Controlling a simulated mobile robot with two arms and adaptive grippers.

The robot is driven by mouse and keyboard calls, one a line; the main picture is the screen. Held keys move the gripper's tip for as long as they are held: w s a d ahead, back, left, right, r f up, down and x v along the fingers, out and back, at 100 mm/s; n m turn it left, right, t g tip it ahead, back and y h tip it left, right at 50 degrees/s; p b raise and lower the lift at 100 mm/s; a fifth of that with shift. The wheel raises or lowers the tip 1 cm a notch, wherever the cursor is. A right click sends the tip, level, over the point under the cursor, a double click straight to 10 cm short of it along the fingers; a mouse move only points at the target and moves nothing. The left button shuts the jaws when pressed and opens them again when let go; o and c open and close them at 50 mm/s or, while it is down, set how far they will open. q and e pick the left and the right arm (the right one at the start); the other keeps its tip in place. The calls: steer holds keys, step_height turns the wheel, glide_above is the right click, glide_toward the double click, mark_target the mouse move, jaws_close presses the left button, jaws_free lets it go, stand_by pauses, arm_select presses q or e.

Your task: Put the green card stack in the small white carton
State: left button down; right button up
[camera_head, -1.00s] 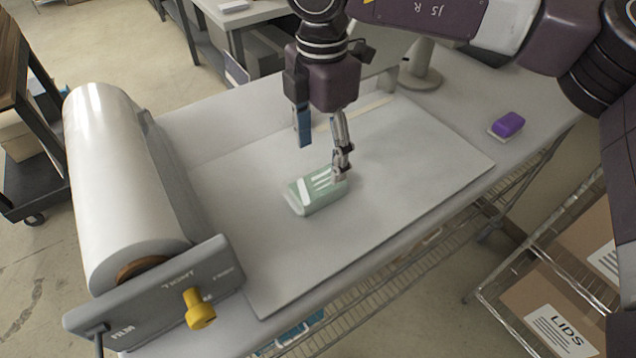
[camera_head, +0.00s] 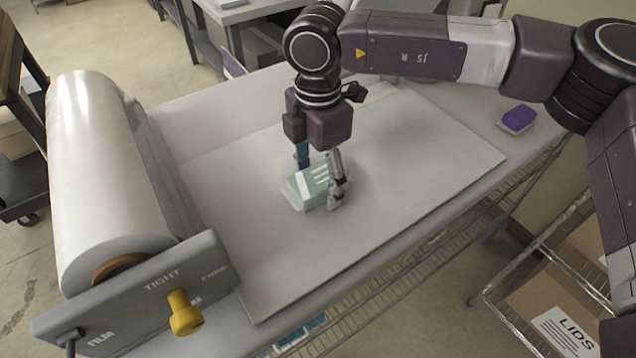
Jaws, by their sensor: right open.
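The green card stack (camera_head: 309,187), in what looks like a clear wrap with white stripes on top, lies on the grey board (camera_head: 400,190) on the table. My right gripper (camera_head: 320,182) points down over it with its fingers apart. One finger is at the stack's near right side; the other, blue-tipped, is behind it and partly hidden. I cannot tell whether either finger touches the stack. My left gripper is not in view. No small white carton can be made out.
A film roll (camera_head: 105,185) on a grey stand with a yellow knob (camera_head: 184,313) fills the table's left side. A purple block (camera_head: 518,117) lies at the right. A wire rack with a carton marked LIDS (camera_head: 566,330) stands at lower right. The board's front half is clear.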

steer(key=shift+s+r, duration=0.1)
steer(key=shift+c, duration=1.3)
steer(key=c, duration=1.2)
